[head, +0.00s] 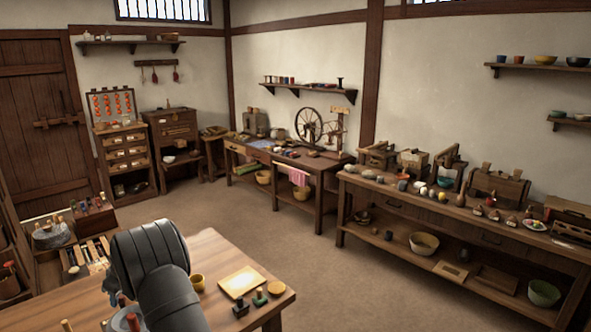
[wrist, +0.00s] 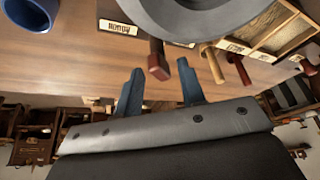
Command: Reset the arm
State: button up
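My gripper (wrist: 160,77) shows in the wrist view with its two blue-grey fingers well apart. Nothing is seen held between them. A reddish-brown wooden handle (wrist: 157,62) stands just beyond the gap between the fingertips; I cannot tell whether it touches a finger. It is close to a large grey round stone rim (wrist: 182,32) at the top of the view.
The wrist view shows a blue bowl (wrist: 30,14) and a label (wrist: 117,27). Open floor (head: 330,265) lies right of the table.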

jog(key=shift+s+a+m+t+h, duration=0.1)
jog(key=shift+m+t+h, duration=0.4)
jog(key=shift+m, duration=1.3)
jog(key=shift+s+m+t+h, duration=0.15)
jog(key=shift+m+t, duration=0.65)
jog(key=shift+m, duration=1)
jog(key=shift+a+m+t+h, duration=0.1)
jog(key=shift+m+t+h, duration=0.4)
jog(key=shift+m, duration=1.1)
jog(key=shift+a+m+t+h, duration=0.1)
jog(key=shift+m+h, duration=0.65)
jog(key=shift+m, duration=0.85)
jog(key=o, duration=1.3)
jog(key=shift+o, duration=0.5)
jog(key=shift+r, duration=0.15)
jog(key=s+a+r+m+g+y, duration=0.1)
jog(key=s+r+m+g+y, duration=0.1)
jog(key=s+r+m, duration=0.5)
jog(key=s+a+r+m+g+y, duration=0.1)
jog(key=s+a+r+m+y, duration=0.2)
jog(key=r, duration=0.8)
notch_tip(320, 180, down, 9)
jog(key=a+h, duration=0.1)
jog(key=a, duration=0.1)
jog(key=shift+w+a+r+m, duration=0.15)
jog(key=shift+w+a+m, duration=0.05)
jog(key=shift+w+m, duration=0.25)
